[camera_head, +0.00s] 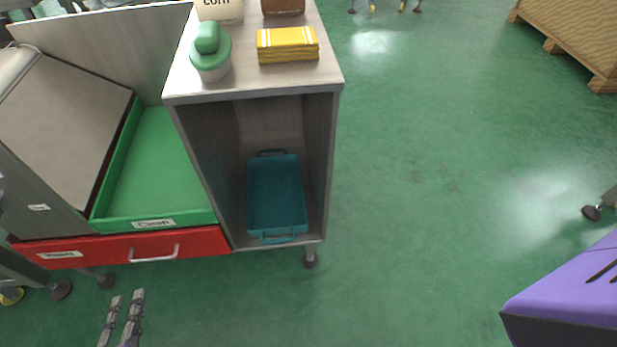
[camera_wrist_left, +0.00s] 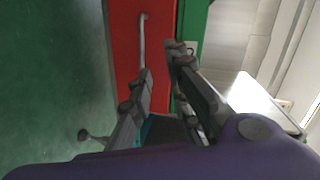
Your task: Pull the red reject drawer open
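The red reject drawer (camera_head: 100,247) sits low in the unit beneath the green tray, with its front in line with the unit, so it looks closed. Its pale bar handle (camera_head: 153,255) is right of the middle of the front, and a white label is at its left end. My left gripper (camera_head: 125,296) is at the bottom left, in front of the drawer and apart from the handle. In the left wrist view its fingers (camera_wrist_left: 158,62) are spread with nothing between them. The red front (camera_wrist_left: 128,50) and handle (camera_wrist_left: 143,35) lie beyond them. My right gripper does not show.
A green tray (camera_head: 150,190) lies above the drawer. Right of it, a cabinet holds a teal basket (camera_head: 275,195). On its top are a green-lidded jar (camera_head: 209,55) and yellow folded cloths (camera_head: 287,44). The green floor in front is clear; a wooden pallet (camera_head: 570,35) is far right.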

